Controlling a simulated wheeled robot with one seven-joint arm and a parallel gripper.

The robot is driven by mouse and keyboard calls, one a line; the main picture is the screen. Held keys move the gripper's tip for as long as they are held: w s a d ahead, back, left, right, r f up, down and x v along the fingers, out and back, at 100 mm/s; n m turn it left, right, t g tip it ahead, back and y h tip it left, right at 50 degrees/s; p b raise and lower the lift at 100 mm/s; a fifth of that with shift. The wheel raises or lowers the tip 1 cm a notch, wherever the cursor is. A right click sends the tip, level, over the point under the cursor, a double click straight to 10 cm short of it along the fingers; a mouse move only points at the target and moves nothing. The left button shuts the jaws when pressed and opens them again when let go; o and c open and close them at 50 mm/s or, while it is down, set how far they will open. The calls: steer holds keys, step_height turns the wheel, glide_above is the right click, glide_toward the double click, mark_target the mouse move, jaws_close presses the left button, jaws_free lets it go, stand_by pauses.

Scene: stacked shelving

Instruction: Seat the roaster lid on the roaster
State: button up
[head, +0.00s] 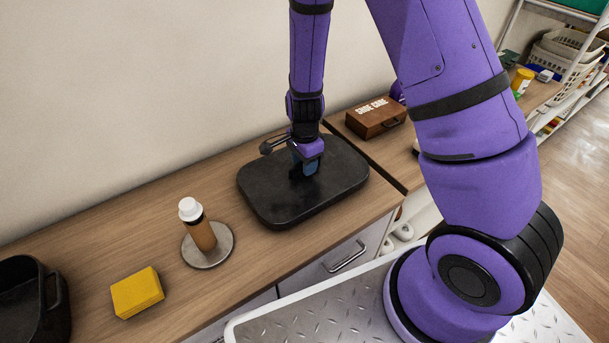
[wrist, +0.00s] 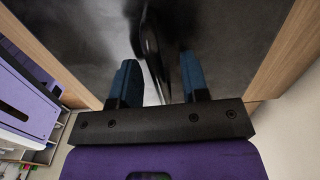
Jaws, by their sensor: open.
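The roaster lid (head: 268,198) is a dark, rounded rectangular slab lying flat on the wooden counter. It also fills much of the wrist view (wrist: 222,40). My gripper (head: 308,170) points down at the middle of the lid. In the wrist view my gripper (wrist: 159,63) has its two blue fingers apart, with the lid's upright dark handle (wrist: 150,38) between them. Whether a finger touches the handle cannot be told. The roaster (head: 52,318) is a black, deep pan with a side handle, at the far left of the counter and partly cut off by the picture edge.
Between roaster and lid stand a yellow block (head: 137,292) and a brown bottle with a white cap (head: 202,232) on a round grey disc (head: 221,254). A brown box (head: 374,120) sits behind the lid's right. The wall runs close behind the counter.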

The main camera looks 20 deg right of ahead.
jaws_close()
stand_by(1.4)
